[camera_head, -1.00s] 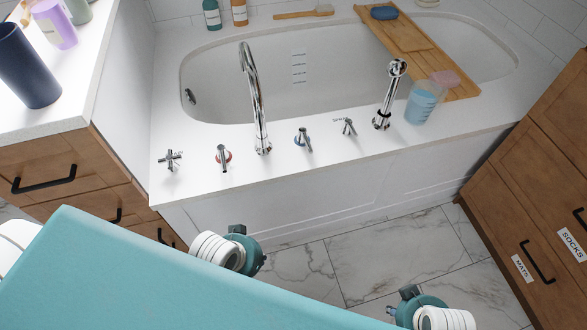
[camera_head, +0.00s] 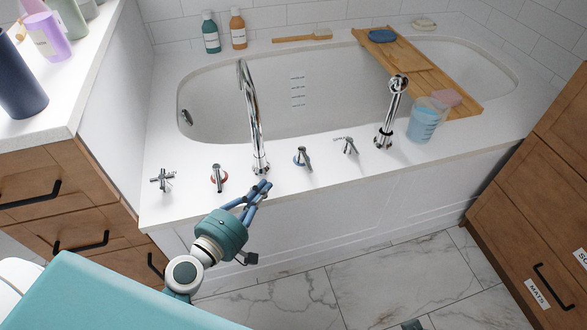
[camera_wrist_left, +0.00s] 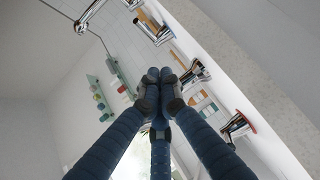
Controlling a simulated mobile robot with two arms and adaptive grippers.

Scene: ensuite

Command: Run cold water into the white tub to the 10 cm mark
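The white tub (camera_head: 225,113) is set in a white surround, and no water shows in it. Several small level marks (camera_head: 297,90) run down its far inner wall; their lettering is too small to read. The chrome spout (camera_head: 252,115) arches over the tub with no stream from it. A blue-ringed lever (camera_head: 302,157) stands right of the spout, a red-ringed lever (camera_head: 218,178) left of it. My left gripper (camera_head: 264,187) is shut and empty at the front rim, near the spout's base and apart from the blue-ringed lever. Its fingertips meet in the left wrist view (camera_wrist_left: 162,78). My right gripper's fingers are out of view.
A cross handle (camera_head: 163,180), another small handle (camera_head: 346,146) and a hand shower (camera_head: 391,110) also stand on the rim. Wooden drawers (camera_head: 540,215) flank the right; a counter stands left.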

